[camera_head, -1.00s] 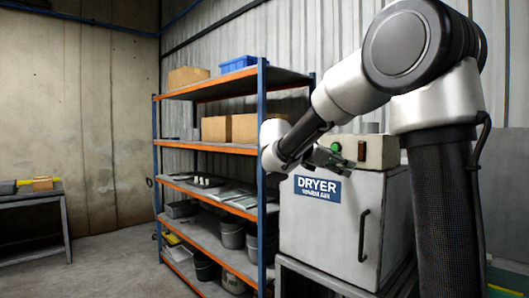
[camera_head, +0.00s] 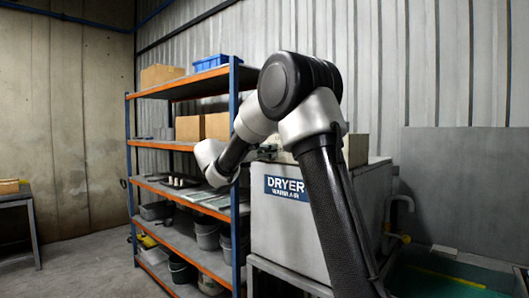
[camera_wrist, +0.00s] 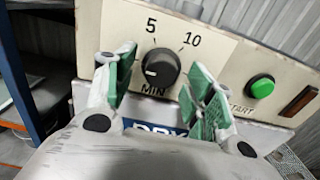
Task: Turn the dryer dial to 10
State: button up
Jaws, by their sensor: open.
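The dryer dial (camera_wrist: 160,68) is a round black knob on the cream control panel in the wrist view. Its white mark sits at the knob's left, slightly low, nearest the MIN label (camera_wrist: 153,91). The "5" is above the knob and the "10" (camera_wrist: 191,40) is at its upper right. My gripper (camera_wrist: 162,74) is open, its green-padded fingers on either side of the dial, with visible gaps between pads and knob. In the head view the dryer (camera_head: 290,225) is a white box with a blue label; my arm hides most of its control panel.
A green START button (camera_wrist: 261,86) and a red switch (camera_wrist: 298,101) are to the right of the dial. A blue-and-orange shelf (camera_head: 237,170) with boxes and bins stands left of the dryer, close to my arm. Open floor (camera_head: 85,265) lies at the left.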

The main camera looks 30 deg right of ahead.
jog(key=shift+d, duration=0.1)
jog(key=c, duration=1)
jog(key=shift+m, duration=0.4)
jog(key=m, duration=2.2)
jog(key=shift+w+m, duration=0.1)
jog(key=shift+m, duration=0.3)
